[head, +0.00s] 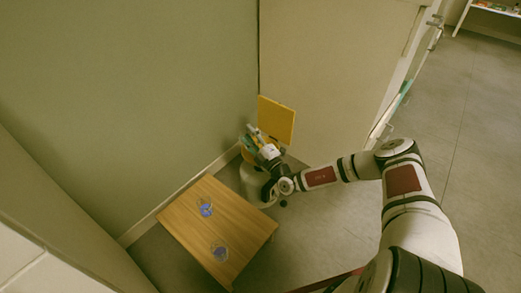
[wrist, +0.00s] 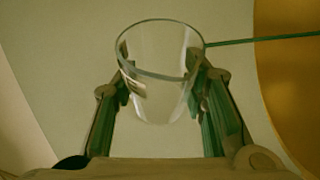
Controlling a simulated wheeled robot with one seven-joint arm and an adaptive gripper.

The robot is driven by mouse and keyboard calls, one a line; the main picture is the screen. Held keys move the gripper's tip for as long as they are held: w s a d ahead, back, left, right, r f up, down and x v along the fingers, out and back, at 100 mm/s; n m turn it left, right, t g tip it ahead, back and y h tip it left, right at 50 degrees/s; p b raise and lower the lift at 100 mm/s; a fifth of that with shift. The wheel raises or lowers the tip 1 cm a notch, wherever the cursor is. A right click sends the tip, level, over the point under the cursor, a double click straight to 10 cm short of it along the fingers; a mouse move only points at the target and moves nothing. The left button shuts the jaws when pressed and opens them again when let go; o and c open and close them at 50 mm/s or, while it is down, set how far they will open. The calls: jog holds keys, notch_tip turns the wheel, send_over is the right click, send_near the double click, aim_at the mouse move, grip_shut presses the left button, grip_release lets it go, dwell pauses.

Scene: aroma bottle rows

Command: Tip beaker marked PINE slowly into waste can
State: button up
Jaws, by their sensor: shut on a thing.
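My gripper (head: 253,137) is shut on a clear glass beaker (wrist: 160,95), which sits between both fingers in the wrist view. Its glass looks clear, and I see no coloured liquid in it. I cannot read any PINE marking on it. I cannot tell the beaker's exact tilt.
A low wooden table (head: 190,232) stands left of the can. A green wall (head: 130,100) and a beige panel (head: 325,75) close in behind. Grey floor lies open at right.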

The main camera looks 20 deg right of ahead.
aim_at(243, 141)
dwell(0.3)
jog(key=shift+a+n+g+p, duration=0.15)
jog(key=shift+n+g+p, duration=0.15)
jog(key=shift+n+p, duration=0.45)
jog(key=shift+a+f+n+g+p, duration=0.3)
jog(key=shift+f+n+p, duration=0.15)
jog(key=shift+n+p, duration=0.5)
jog(key=shift+p, duration=0.35)
jog(key=shift+a+r+n+g+p, duration=0.1)
jog(key=shift+a+n+g+p, duration=0.1)
jog(key=shift+n+g+p, duration=0.4)
jog(key=n+p, duration=0.1)
jog(key=p, duration=0.1)
jog(key=a+n+p, duration=0.1)
jog(key=n+p, duration=0.1)
jog(key=p, duration=0.1)
jog(key=shift+a+f+g+p, duration=0.2)
jog(key=shift+f+g+p, duration=0.15)
jog(key=shift+g, duration=0.05)
jog(key=shift+f+n, duration=0.2)
jog(key=shift+n, duration=0.3)
